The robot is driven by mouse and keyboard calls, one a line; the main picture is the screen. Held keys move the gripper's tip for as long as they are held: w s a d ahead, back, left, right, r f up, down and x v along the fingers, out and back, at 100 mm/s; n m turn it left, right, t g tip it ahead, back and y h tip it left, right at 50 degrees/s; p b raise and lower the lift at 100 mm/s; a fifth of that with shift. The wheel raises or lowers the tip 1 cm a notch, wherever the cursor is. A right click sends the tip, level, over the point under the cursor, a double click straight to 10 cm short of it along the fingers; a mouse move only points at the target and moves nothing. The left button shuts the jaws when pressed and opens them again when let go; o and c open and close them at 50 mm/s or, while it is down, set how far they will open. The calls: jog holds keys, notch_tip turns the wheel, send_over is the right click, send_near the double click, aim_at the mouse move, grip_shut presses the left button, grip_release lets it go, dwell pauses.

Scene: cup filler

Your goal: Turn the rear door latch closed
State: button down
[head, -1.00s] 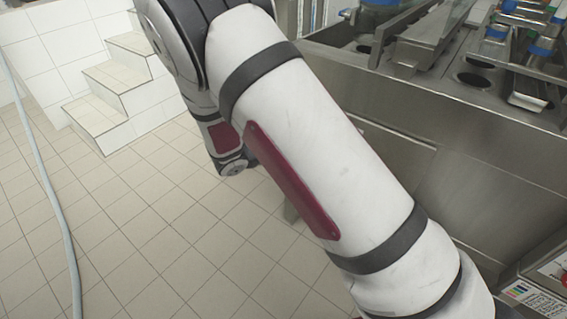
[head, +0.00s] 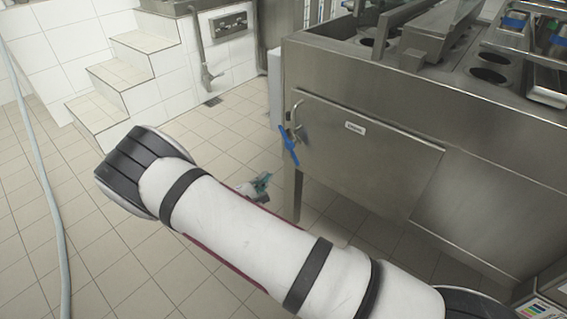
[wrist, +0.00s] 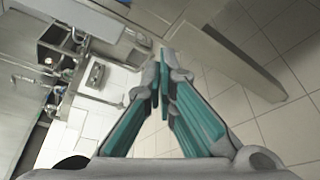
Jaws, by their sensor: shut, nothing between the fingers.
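The rear door (head: 365,150) is a steel panel with a small white label on the side of the machine. It looks flush with the side. The latch (head: 289,146) is a blue handle on a metal fitting at the door's upper left edge, hanging down and slightly tilted. My gripper (head: 262,182) shows small behind my arm in the head view, below and left of the latch and apart from it. In the wrist view my gripper (wrist: 163,78) has teal-padded fingers that meet at the tips, with nothing between them. I cannot make out the latch in the wrist view.
The steel machine (head: 470,120) fills the right, with open round wells on top. White tiled steps (head: 120,85) stand at the back left. A grey hose (head: 40,170) runs down the left.

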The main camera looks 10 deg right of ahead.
aim_at(295, 162)
jog(key=b+x, duration=0.3)
jog(key=x, duration=0.7)
jog(key=shift+s+d+r, duration=0.55)
jog(key=shift+s, duration=0.15)
jog(key=shift+s+d+r, duration=0.5)
jog(key=shift+s+d, duration=0.05)
jog(key=shift+s, duration=0.2)
jog(key=shift+s+d+r+n+g+p, duration=0.1)
jog(key=shift+s+d+n+g+p, duration=0.15)
jog(key=shift+n+p, duration=0.45)
jog(key=s+n+g+p, duration=0.1)
jog(key=n, duration=0.1)
jog(key=s+d+r+n+g+h+p, duration=0.1)
jog(key=n+p, duration=0.1)
jog(key=s+d+r+n+g+p, duration=0.1)
jog(key=n+p, duration=0.1)
jog(key=shift+r+g+h, duration=0.25)
jog(key=shift+h, duration=0.05)
dwell(0.4)
